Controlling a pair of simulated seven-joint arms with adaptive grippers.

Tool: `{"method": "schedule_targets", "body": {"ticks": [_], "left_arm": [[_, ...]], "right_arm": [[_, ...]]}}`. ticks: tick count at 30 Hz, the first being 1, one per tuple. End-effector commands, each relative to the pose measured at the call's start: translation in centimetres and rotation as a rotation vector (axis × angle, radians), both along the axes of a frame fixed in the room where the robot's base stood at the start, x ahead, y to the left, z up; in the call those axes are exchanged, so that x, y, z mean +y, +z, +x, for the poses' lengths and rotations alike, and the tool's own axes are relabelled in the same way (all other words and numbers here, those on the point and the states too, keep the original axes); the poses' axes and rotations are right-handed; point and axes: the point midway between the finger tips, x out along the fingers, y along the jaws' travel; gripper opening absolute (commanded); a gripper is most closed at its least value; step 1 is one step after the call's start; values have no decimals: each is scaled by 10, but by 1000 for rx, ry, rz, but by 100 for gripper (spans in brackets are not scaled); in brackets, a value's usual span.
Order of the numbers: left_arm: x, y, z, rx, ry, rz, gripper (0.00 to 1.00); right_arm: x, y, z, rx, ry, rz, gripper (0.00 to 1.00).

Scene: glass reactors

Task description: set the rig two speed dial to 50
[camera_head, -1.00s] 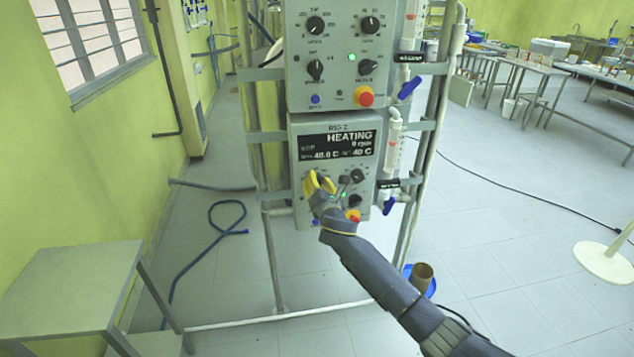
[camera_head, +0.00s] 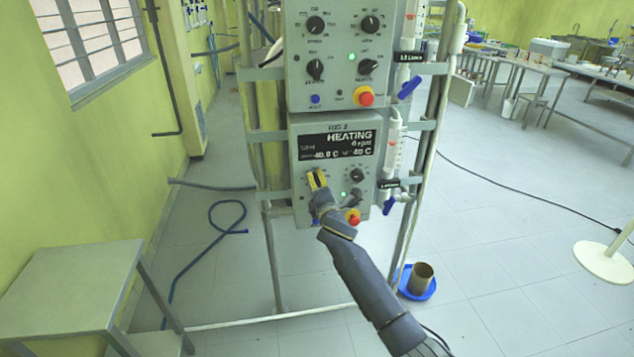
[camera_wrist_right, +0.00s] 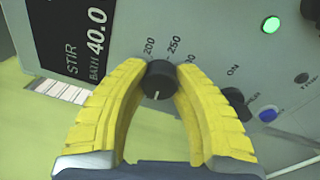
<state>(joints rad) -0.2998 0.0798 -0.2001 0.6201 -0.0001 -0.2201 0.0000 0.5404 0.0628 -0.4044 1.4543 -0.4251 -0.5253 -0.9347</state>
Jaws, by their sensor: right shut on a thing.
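The rig two control box (camera_head: 303,143) hangs on the metal frame, its display (camera_head: 338,144) reading HEATING with 40.0 C and 40 C. My right gripper (camera_head: 317,179) is at the left dial of the box. In the right wrist view its yellow fingers (camera_wrist_right: 160,95) are closed around the black speed dial (camera_wrist_right: 158,80), one on each side. The numbers 200 and 250 show above the dial. In the head view the gripper hides the dial. My left gripper is not in view.
To the right of the held dial is another knob (camera_head: 356,175). A red button (camera_head: 353,216) sits below it, close to my right wrist. A second control box (camera_head: 332,80) is above. Blue-handled valves (camera_head: 389,205) stand at the right.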

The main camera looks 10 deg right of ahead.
Motion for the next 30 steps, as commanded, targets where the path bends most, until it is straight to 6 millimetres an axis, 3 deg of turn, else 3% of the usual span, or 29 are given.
{"method": "schedule_targets", "body": {"ticks": [20, 21, 28, 30], "left_arm": [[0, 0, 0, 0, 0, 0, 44], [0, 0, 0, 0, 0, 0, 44], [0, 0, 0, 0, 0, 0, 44], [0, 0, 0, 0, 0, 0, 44]], "right_arm": [[-2, 0, 1, 4, -4, 64, 0], [-2, 0, 1, 4, -4, 64, 30], [-1, 0, 0, 4, -2, 64, 56], [-1, 0, 0, 4, -2, 64, 59]]}}
